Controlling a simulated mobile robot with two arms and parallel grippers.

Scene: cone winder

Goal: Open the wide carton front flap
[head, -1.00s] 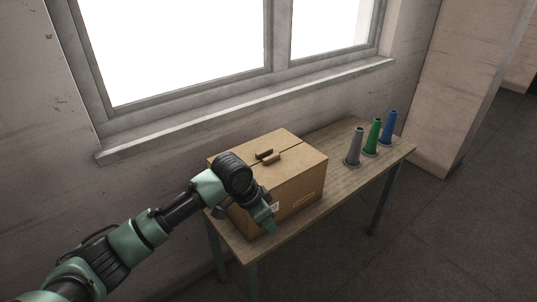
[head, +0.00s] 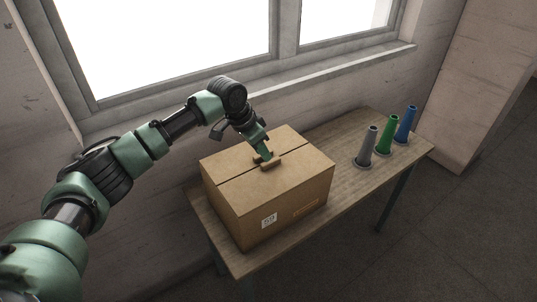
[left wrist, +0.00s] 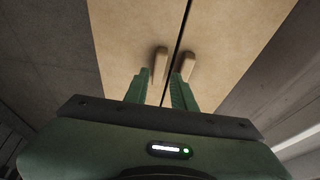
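The wide cardboard carton (head: 250,213) stands on the table with both top flaps lying flat, a thin dark seam between them. The front flap (head: 295,172) carries a brown bar handle (head: 271,165); a second handle beside the seam is mostly hidden by my gripper in the head view. My left gripper (head: 264,154) points down at the handles. In the left wrist view its fingers (left wrist: 160,75) are apart, one on each side of one handle (left wrist: 161,58), with the other handle (left wrist: 188,66) just outside. I cannot tell whether they touch it. My right gripper is out of view.
The wooden table (head: 345,188) stands below a window. A grey cone (head: 367,147), a green cone (head: 387,136) and a blue cone (head: 405,126) stand at its right end. Bare tabletop lies between carton and cones.

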